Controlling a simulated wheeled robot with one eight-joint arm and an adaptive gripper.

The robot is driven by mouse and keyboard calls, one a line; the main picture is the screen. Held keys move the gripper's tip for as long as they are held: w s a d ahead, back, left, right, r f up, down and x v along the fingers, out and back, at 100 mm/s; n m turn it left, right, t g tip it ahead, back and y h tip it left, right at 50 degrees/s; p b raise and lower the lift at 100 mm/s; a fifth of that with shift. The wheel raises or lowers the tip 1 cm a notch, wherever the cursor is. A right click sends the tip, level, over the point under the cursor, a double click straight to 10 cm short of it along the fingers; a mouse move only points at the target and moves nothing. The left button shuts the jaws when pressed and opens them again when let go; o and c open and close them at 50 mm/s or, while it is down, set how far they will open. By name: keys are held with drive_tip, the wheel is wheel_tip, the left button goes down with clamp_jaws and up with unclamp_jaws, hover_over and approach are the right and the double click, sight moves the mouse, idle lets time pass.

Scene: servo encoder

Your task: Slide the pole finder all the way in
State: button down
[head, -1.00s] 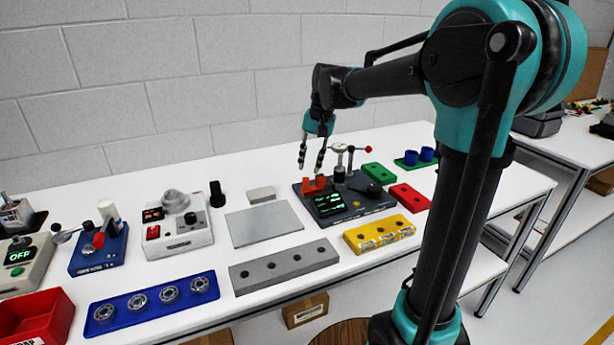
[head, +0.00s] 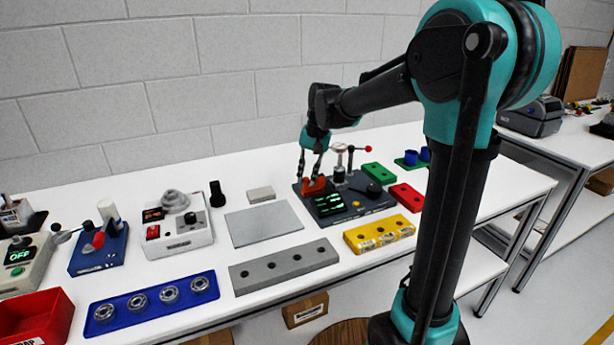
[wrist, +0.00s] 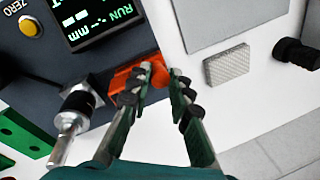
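The dark grey encoder station (head: 338,208) with a lit green display stands on the white table. An orange piece (head: 315,187), apparently the pole finder, sits at its back left edge. It also shows in the wrist view (wrist: 157,69). My gripper (head: 310,178) is down at the orange piece. In the wrist view my gripper (wrist: 159,76) is open, with one finger on each side of the orange piece's raised end. I cannot tell whether the fingers touch it. The left finger hides part of the piece.
A metal post with a red-tipped lever (head: 352,152) stands on the station, close to my fingers. A grey plate (head: 264,223) and a small grey block (head: 261,194) lie to the left.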

sight(318, 177)
drive_tip(key=shift+w+d, duration=0.35)
drive_tip(key=shift+d, duration=0.5)
drive_tip(key=shift+w+d, duration=0.35)
drive_tip(key=shift+d, duration=0.45)
drive_tip(key=c, duration=1.6)
unclamp_jaws()
drive_tip(key=shift+d, duration=0.1)
drive_tip(key=shift+c, duration=0.2)
drive_tip(key=shift+r, duration=0.15)
wheel_tip(318, 177, up, 12)
drive_tip(key=d, duration=0.2)
drive_tip(key=shift+s+f, duration=0.2)
drive_tip(key=shift+s+d, duration=0.1)
